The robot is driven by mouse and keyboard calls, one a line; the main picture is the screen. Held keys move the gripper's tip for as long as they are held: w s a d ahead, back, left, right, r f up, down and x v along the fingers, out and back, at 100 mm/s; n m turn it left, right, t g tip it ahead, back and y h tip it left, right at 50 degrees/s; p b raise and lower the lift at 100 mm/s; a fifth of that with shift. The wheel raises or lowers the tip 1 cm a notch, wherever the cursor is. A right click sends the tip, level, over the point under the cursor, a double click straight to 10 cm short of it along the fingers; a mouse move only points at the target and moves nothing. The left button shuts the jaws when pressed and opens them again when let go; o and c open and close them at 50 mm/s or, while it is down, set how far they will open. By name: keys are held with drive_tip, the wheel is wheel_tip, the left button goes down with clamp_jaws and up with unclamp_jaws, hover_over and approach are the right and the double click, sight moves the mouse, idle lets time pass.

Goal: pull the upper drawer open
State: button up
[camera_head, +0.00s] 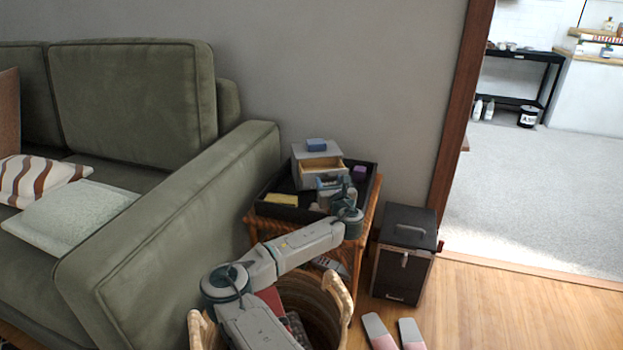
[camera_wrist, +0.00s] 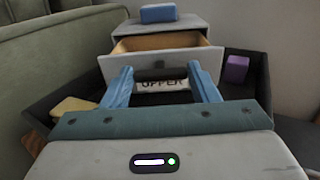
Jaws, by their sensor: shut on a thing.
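The small grey drawer unit (camera_head: 318,150) stands in a black tray on the side table. Its upper drawer (camera_wrist: 203,66) is pulled part way out, and its wooden inside shows, empty where I can see it. The drawer front carries a label reading "UPPER" and a dark handle. My gripper (camera_wrist: 162,76) is shut on this handle, with one blue finger at each end of it. In the head view my gripper (camera_head: 335,183) is in front of the drawer, partly hidden by my wrist. The lower part of the unit is hidden behind my gripper.
A blue block (camera_wrist: 158,13) lies on top of the unit. A purple block (camera_wrist: 236,69) and a yellow block (camera_wrist: 74,106) lie in the black tray (camera_wrist: 262,88). The green sofa (camera_head: 170,225) is close on the left. A black box (camera_head: 404,255) stands right of the table.

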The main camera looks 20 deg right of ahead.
drive_tip(key=o, duration=1.4)
drive_tip(key=p+v, duration=0.3)
drive_tip(key=v, duration=1.1)
drive_tip(key=shift+p, duration=0.4)
drive_tip(key=shift+w+r, duration=0.1)
